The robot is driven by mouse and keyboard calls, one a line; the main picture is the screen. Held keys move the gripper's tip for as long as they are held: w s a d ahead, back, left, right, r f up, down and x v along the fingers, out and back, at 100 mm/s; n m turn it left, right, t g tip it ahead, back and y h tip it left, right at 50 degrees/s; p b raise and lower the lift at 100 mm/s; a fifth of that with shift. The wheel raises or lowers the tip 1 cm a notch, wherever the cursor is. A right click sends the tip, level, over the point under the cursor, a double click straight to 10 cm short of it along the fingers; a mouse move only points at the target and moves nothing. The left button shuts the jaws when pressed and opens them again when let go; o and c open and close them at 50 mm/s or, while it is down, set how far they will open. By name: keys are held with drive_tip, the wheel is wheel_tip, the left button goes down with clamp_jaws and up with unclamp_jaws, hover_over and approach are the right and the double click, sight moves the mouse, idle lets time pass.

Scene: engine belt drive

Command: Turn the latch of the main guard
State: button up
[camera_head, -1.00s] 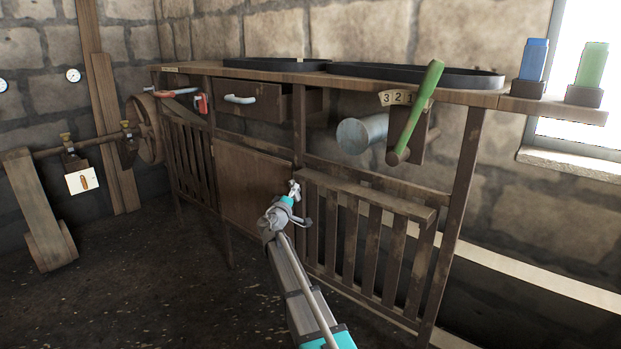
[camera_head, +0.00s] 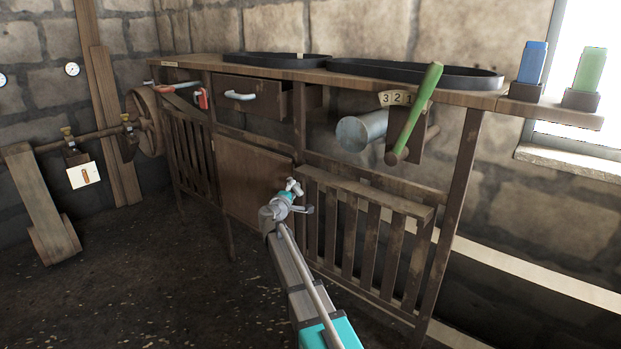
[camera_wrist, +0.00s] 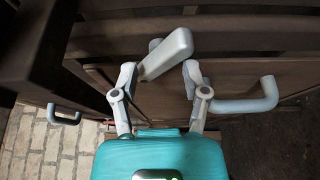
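A solid brown wooden panel (camera_head: 248,182), which looks like the main guard, stands closed in the bench front, left of the slatted panel. A short grey lever (camera_wrist: 166,54), which looks like the latch, lies slanted across the wrist view between and just beyond my fingertips. My gripper (camera_wrist: 160,72) is open, one finger on each side of the lever. The left finger is close to the lever's lower end; I cannot tell whether it touches. In the head view my gripper (camera_head: 290,188) is at the panel's right edge and hides much of the latch there.
A grey bar handle (camera_wrist: 248,100) is close to my right finger. A slatted panel (camera_head: 365,240) stands to the right. Above are a half-open drawer (camera_head: 262,105), a grey cylinder (camera_head: 360,132) and a green lever (camera_head: 418,110). The floor at front left is clear.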

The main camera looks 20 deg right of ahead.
drive_tip(key=v, duration=1.2)
drive_tip(key=s+d+r+m+g+y+p, duration=0.2)
drive_tip(key=s+d+r+m+g+p, duration=0.3)
drive_tip(key=s+r+p, duration=1)
drive_tip(key=shift+d+r+m+g+y+p, duration=0.45)
drive_tip(key=shift+m+g+p, duration=1.4)
drive_tip(key=shift+p, duration=4.9)
drive_tip(key=shift+a+r, duration=0.15)
drive_tip(key=shift+a, duration=0.05)
